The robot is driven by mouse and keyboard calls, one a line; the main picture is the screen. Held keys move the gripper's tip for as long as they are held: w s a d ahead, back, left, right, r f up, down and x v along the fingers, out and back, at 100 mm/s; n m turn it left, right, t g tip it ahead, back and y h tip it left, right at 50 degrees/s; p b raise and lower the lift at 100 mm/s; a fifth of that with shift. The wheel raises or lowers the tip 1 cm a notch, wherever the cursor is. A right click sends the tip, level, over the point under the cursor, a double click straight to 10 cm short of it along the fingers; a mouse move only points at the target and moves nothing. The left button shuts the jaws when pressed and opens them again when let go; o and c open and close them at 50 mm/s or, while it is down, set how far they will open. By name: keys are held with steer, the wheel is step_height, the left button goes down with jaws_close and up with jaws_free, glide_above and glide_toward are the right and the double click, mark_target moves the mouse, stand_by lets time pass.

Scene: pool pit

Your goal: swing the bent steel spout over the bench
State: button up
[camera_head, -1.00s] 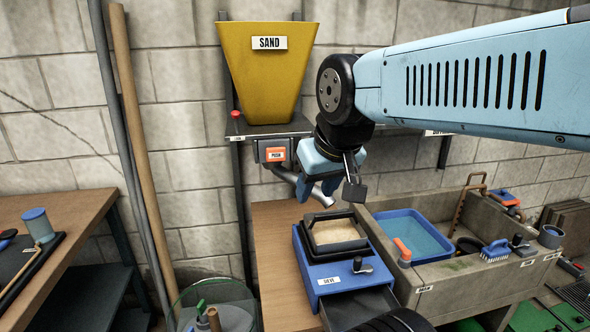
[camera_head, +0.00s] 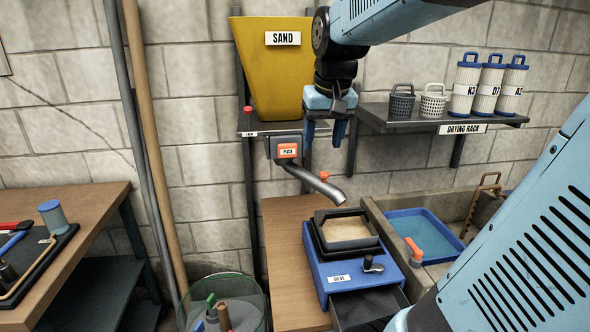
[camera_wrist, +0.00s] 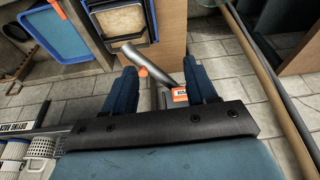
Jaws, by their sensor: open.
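The bent steel spout (camera_head: 318,184) slopes down and right from the box marked PUSH (camera_head: 287,151), under the yellow sand hopper (camera_head: 270,75). It has an orange knob (camera_head: 324,176). Its lower end hangs over the wooden bench (camera_head: 284,225), near the back edge of the sand-filled tray on the blue sieve box. My gripper (camera_head: 323,138) is open and empty, above the spout and apart from it. In the wrist view the spout (camera_wrist: 131,54) and its knob (camera_wrist: 142,71) show between my gripper's fingers (camera_wrist: 159,78), beyond them.
The blue sieve box (camera_head: 345,272) stands on the bench. To the right are a stone sink with a blue tray (camera_head: 424,229) and the drying rack (camera_head: 440,115) holding baskets and canisters. Tall poles (camera_head: 147,150) lean at the left. A bin (camera_head: 246,292) stands below them.

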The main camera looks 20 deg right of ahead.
steer(key=w+d+m+g, duration=0.15)
steer(key=w+d, duration=0.35)
steer(key=w, duration=0.5)
steer(key=g, duration=0.2)
glide_above(324, 172)
step_height(324, 172, down, 4)
steer(key=shift+m, duration=0.45)
steer(key=f, duration=1.3)
steer(key=shift+s+f, duration=0.2)
steer(key=shift+f, duration=0.1)
jaws_close()
